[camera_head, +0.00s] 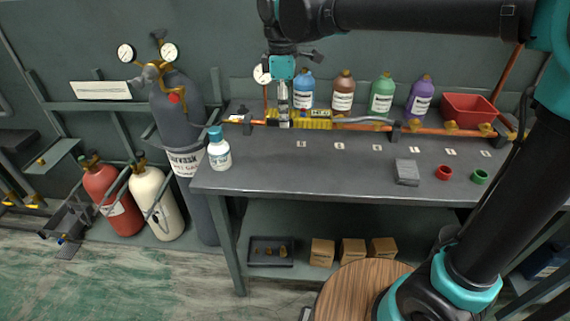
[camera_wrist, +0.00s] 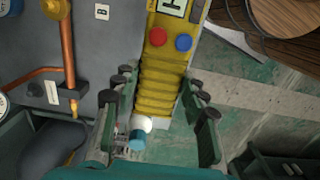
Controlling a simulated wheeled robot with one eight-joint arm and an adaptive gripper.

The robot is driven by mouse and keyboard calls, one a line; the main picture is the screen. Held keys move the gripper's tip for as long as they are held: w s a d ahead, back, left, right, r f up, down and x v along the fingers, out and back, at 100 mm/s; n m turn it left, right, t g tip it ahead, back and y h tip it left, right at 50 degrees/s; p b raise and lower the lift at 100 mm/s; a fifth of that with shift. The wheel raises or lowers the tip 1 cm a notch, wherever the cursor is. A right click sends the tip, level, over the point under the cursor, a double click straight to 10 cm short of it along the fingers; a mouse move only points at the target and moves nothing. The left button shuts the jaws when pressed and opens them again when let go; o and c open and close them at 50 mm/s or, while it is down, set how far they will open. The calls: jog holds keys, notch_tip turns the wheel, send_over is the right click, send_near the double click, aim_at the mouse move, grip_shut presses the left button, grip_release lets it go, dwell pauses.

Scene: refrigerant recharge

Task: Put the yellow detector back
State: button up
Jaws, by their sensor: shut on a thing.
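The yellow detector (camera_head: 318,119) is held in my gripper (camera_head: 284,112) above the back of the bench, in front of the row of bottles. In the wrist view the detector (camera_wrist: 158,82) runs up between the two fingers of my gripper (camera_wrist: 158,90). Its ribbed grip lies between the fingers, and a red button, a blue button and part of a screen show farther up. The fingers are shut on it. The detector's far end is cut off by the top of the wrist view.
The grey bench (camera_head: 300,177) carries a white bottle (camera_head: 218,152) at its left front, a grey block (camera_head: 406,172), red and green rings, and a red bin (camera_head: 468,109). Blue, brown, green and purple bottles stand behind. A copper pipe (camera_head: 350,127) runs along the back. The bench's middle is clear.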

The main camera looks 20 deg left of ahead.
aim_at(286, 170)
notch_tip(286, 170, down, 17)
jog(key=shift+r, duration=0.2)
dwell(0.4)
jog(key=o, duration=1.1)
jog(key=shift+f, duration=0.1)
jog(key=shift+c, duration=0.2)
jog(key=r, duration=1.2)
jog(key=shift+a+r, duration=0.1)
jog(key=shift+a, duration=0.1)
